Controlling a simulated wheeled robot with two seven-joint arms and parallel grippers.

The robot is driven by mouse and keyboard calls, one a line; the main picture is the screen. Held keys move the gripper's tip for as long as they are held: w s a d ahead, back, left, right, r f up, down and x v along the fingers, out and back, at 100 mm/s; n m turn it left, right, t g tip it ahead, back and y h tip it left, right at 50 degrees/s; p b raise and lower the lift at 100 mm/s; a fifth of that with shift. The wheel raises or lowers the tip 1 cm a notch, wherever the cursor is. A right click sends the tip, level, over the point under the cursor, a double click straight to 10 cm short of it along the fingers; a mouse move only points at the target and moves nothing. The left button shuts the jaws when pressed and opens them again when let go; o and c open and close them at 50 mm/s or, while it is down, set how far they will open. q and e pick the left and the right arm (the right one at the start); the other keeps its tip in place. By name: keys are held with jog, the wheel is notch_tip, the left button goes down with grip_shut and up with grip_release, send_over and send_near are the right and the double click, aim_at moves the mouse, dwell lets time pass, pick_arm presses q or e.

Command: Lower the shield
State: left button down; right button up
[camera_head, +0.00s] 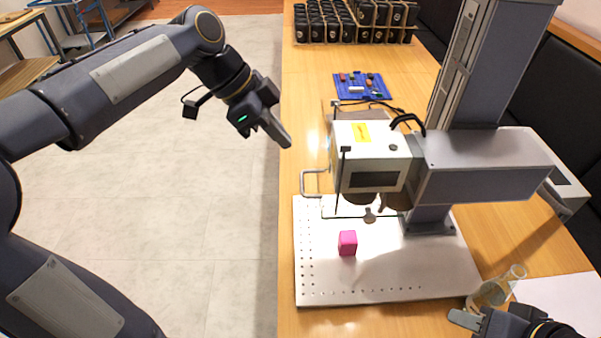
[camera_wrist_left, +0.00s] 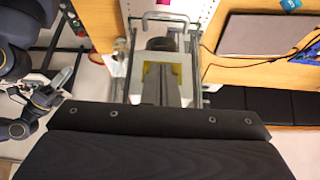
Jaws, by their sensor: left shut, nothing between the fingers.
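The laser marker has a white head (camera_head: 370,155) on a grey column above a perforated base plate (camera_head: 390,285). A metal U-shaped handle (camera_head: 312,182) sticks out at the left of the head, beside the thin clear shield (camera_head: 350,208); the shield's exact height is hard to tell. The handle also shows near the top of the left wrist view (camera_wrist_left: 166,17). My left gripper (camera_head: 286,141) is shut and empty, up and left of the handle, apart from it. My right gripper (camera_head: 462,319) is at the bottom right beside the flask; its jaw opening is unclear.
A pink cube (camera_head: 347,243) sits on the base plate. A glass flask (camera_head: 497,289) stands at the plate's right corner. A blue tray (camera_head: 362,86) with small parts and a rack of black containers (camera_head: 355,22) lie farther back. Open floor lies left of the table.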

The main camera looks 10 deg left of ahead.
pick_arm(q)
jog(key=x, duration=0.7)
jog(key=shift+d+f, duration=0.15)
jog(key=shift+f, duration=0.1)
jog(key=shift+a+f+p, duration=0.2)
jog(key=shift+a+f, duration=0.05)
jog(key=shift+f, duration=0.7)
jog(key=shift+a+f+p, duration=0.2)
jog(key=shift+a+f, duration=0.05)
jog(key=shift+f, duration=0.7)
pick_arm(e)
jog(key=shift+r, duration=0.45)
